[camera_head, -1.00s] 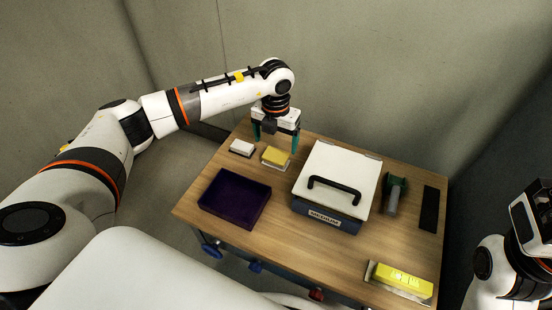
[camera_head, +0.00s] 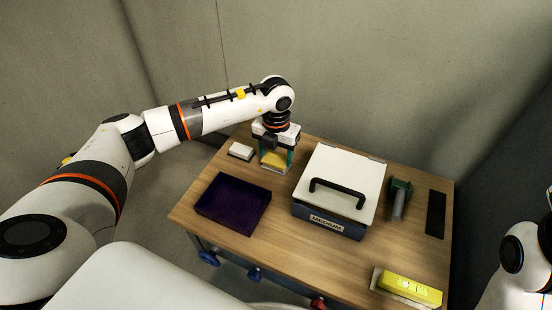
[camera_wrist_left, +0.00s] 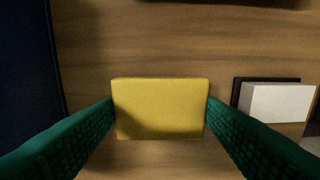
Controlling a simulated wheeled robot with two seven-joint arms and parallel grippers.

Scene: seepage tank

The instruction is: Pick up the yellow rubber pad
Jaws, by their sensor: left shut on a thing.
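The yellow rubber pad (camera_head: 274,161) is near the back left of the wooden table. In the left wrist view the pad (camera_wrist_left: 160,112) is a plain yellow block in the middle, with a green finger against each side. My left gripper (camera_head: 276,158) points down and is shut on the pad. A pale edge shows beneath the pad in the head view; I cannot tell whether the pad is clear of what is under it. The right gripper does not show; only part of my right arm is at the right edge.
A white block on a dark base (camera_head: 241,151) stands close to the left of the pad. A dark purple tray (camera_head: 233,225), a lidded case (camera_head: 327,227) with a black handle, a green-topped tool (camera_head: 399,197), a black strip (camera_head: 436,214) and another yellow block (camera_head: 411,289) are on the table.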

